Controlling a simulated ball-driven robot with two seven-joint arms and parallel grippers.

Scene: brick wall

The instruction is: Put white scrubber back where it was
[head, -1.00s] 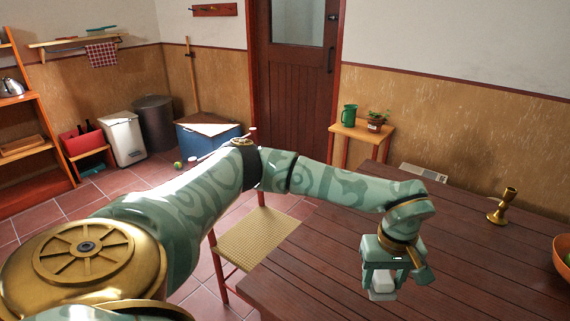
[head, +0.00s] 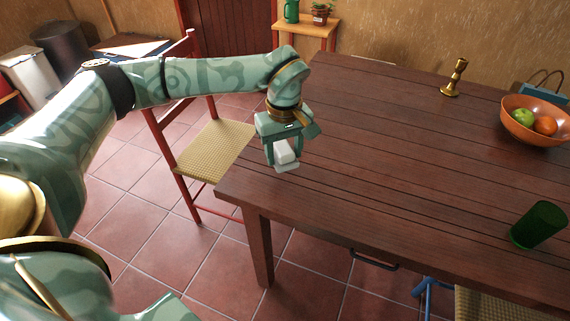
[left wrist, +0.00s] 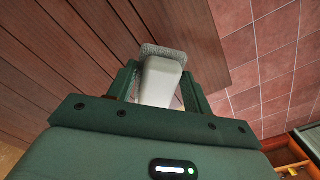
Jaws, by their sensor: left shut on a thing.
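The white scrubber (head: 286,153) is held between the fingers of my left gripper (head: 283,164), near the left corner of the wooden table (head: 385,130). In the left wrist view the scrubber (left wrist: 161,80) shows as a white block with a grey rough pad at its far end. The left gripper (left wrist: 162,88) is shut on it there, with table planks and floor tiles behind. I cannot tell whether the scrubber touches the tabletop. My right gripper is not in view.
A brass candlestick (head: 454,78), an orange bowl (head: 534,124) with fruit and a green cup (head: 538,225) stand on the table's right part. The table's middle is clear. A red chair (head: 213,147) stands at the table's left end. Tiled floor (head: 160,255) is open in front.

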